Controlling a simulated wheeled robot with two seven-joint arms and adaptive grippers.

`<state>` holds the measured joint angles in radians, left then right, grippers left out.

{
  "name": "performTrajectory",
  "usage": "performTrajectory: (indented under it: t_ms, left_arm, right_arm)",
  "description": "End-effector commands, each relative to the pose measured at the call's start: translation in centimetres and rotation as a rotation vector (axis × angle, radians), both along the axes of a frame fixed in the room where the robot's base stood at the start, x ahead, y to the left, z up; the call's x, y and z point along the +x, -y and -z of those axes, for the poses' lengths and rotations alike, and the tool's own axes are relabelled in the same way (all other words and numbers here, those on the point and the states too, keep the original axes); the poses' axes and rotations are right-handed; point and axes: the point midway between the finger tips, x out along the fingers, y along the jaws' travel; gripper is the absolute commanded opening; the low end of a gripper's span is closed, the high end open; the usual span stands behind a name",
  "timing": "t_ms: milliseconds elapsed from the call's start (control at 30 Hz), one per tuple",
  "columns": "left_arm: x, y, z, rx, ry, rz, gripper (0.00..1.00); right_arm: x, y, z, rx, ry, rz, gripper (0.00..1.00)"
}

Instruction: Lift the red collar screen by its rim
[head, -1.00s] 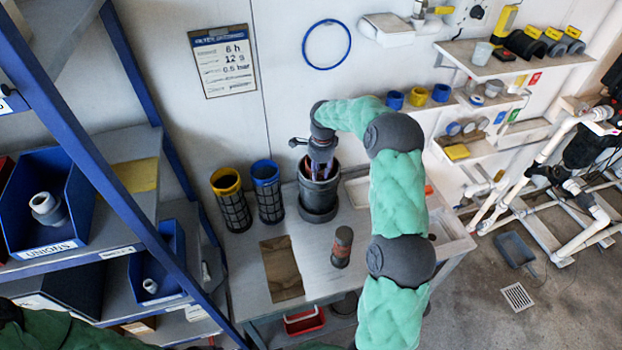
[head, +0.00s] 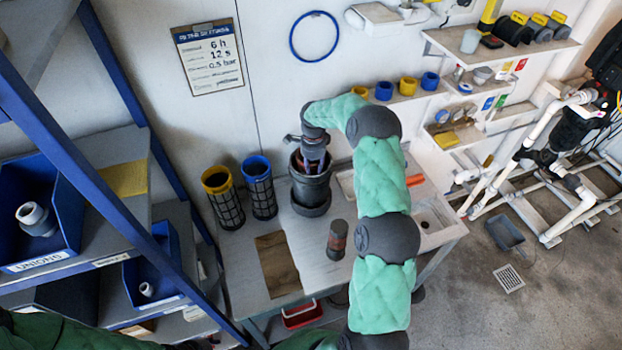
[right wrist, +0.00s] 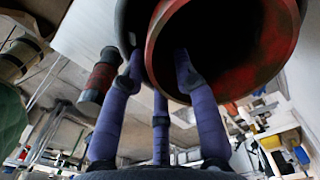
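The red collar screen shows in the right wrist view as a round red rim (right wrist: 155,60) with a dark hollow inside. In the head view it is mostly hidden within the dark grey housing (head: 311,190) on the bench. My right gripper (head: 312,165) points down into the housing's mouth. In the right wrist view its purple fingers (right wrist: 160,70) are spread at the near side of the rim, one fingertip overlapping the opening and another outside to the left. I cannot tell if they touch it. My left gripper is out of view; only green arm covering shows at the lower left.
A yellow-collared screen (head: 222,199) and a blue-collared screen (head: 260,188) stand left of the housing. A dark bottle with a reddish band (head: 337,240) stands in front, near a brown mat (head: 278,264). Blue shelving (head: 150,235) rises at the left.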

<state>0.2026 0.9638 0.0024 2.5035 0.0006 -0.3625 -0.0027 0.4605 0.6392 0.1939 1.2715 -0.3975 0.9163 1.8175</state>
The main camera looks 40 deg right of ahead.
Motion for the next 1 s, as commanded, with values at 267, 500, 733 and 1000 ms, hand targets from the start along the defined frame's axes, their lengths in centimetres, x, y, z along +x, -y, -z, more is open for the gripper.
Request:
performTrajectory:
  t_ms: [267,500,733,1000]
  left_arm:
    - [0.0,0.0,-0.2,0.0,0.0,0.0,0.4]
    - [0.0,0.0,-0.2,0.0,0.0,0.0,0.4]
    - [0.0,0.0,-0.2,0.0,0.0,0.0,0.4]
    - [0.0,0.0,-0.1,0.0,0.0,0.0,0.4]
  right_arm:
    - [0.0,0.1,2.5,-0.001,0.002,0.001,0.3]
    - [0.0,0.0,2.5,0.0,0.001,0.0,0.02]
    - [0.1,0.1,2.4,-0.001,0.003,0.0,0.0]
    - [0.1,0.1,2.2,-0.001,0.003,0.0,0.0]
